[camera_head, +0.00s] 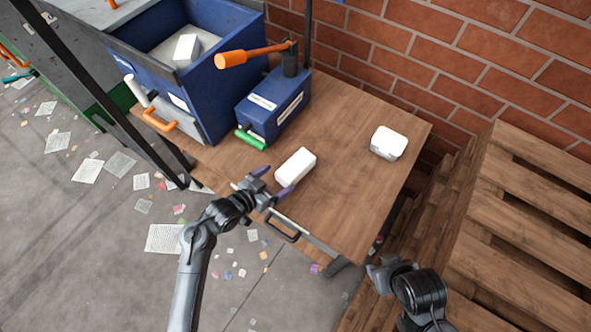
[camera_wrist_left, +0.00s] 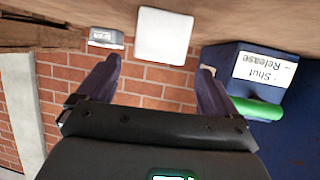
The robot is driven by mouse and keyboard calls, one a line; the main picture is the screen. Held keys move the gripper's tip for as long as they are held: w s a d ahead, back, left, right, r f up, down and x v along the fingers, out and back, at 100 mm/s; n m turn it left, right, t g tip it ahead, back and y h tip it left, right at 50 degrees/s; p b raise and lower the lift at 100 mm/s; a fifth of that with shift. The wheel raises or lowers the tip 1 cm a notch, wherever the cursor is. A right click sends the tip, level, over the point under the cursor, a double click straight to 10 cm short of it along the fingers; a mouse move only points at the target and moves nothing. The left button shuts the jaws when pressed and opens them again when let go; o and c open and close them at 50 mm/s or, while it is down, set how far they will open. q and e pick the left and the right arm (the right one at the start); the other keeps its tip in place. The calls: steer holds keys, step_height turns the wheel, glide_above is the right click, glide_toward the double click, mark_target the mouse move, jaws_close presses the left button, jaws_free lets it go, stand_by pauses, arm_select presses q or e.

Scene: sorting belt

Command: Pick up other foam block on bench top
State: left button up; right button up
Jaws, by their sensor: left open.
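A white foam block (camera_head: 296,167) lies on the wooden bench top (camera_head: 345,205) near its front edge. My left gripper (camera_head: 275,181) is open at the block's near side, with its purple-grey fingers spread and nothing between them. In the left wrist view the white block (camera_wrist_left: 164,36) shows ahead, between and beyond the two fingertips (camera_wrist_left: 159,72); I see no contact. Another pale block (camera_head: 186,48) lies inside the blue bin (camera_head: 213,100). My right gripper (camera_head: 378,273) is low at the right, off the bench, and its finger opening is unclear.
A white-topped grey item (camera_head: 388,142) sits on the bench's right, also in the wrist view (camera_wrist_left: 106,38). A blue box (camera_head: 274,103) with an orange lever (camera_head: 252,54) and green handle (camera_head: 250,139) stands left of the block. A brick wall and wooden pallets (camera_head: 530,200) border the bench.

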mark_target(292, 172)
arm_select(q)
steer(key=shift+x, duration=0.85)
steer(key=shift+w+d+f, duration=0.2)
steer(key=shift+d+f, duration=0.05)
steer(key=shift+b+x, duration=0.95)
steer(key=shift+x, duration=1.35)
steer(key=shift+s, duration=0.1)
steer(key=c, duration=1)
